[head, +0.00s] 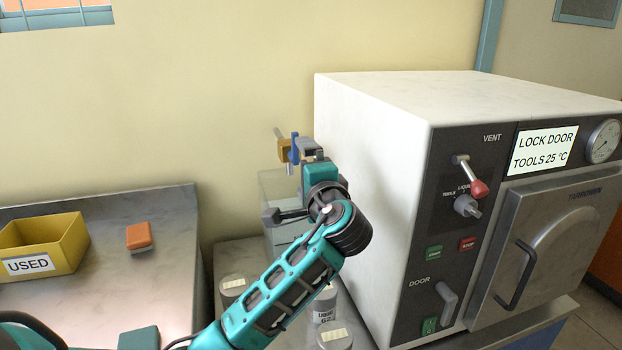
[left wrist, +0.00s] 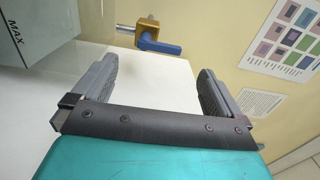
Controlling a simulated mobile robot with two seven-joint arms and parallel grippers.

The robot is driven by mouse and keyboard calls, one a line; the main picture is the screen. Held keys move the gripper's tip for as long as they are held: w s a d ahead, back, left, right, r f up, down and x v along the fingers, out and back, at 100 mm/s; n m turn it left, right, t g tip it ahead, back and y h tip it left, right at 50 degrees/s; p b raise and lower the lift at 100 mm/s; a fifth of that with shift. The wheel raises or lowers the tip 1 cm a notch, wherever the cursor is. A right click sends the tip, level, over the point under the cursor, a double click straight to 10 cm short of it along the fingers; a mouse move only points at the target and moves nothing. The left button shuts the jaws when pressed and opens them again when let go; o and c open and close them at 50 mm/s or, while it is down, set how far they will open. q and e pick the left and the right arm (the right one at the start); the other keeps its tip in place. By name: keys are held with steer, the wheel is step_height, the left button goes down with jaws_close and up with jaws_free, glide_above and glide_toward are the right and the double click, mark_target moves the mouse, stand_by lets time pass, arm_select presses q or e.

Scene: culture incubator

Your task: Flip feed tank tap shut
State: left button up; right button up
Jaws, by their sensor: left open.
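The feed tank tap has a brass body (head: 284,150) and a blue lever (head: 294,149) at the top of a clear tank (head: 274,190). In the left wrist view the blue lever (left wrist: 160,46) reaches rightward from the brass body (left wrist: 148,27), and the tank wall (left wrist: 40,30) carries a MAX mark. My left gripper (head: 304,147) is beside the tap, partly covering it in the head view. In the left wrist view my left gripper (left wrist: 157,68) is open and empty, with the lever beyond its fingertips, apart from them. My right gripper is not in view.
A white incubator-like machine (head: 375,150) with a dark control panel stands close on the right. Lidded containers (head: 325,305) stand below my arm. A yellow USED bin (head: 62,245) and an orange block (head: 139,236) sit on the left bench (head: 165,215).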

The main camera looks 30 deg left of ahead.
arm_select(q)
steer(key=v, duration=0.4)
stand_by(0.5)
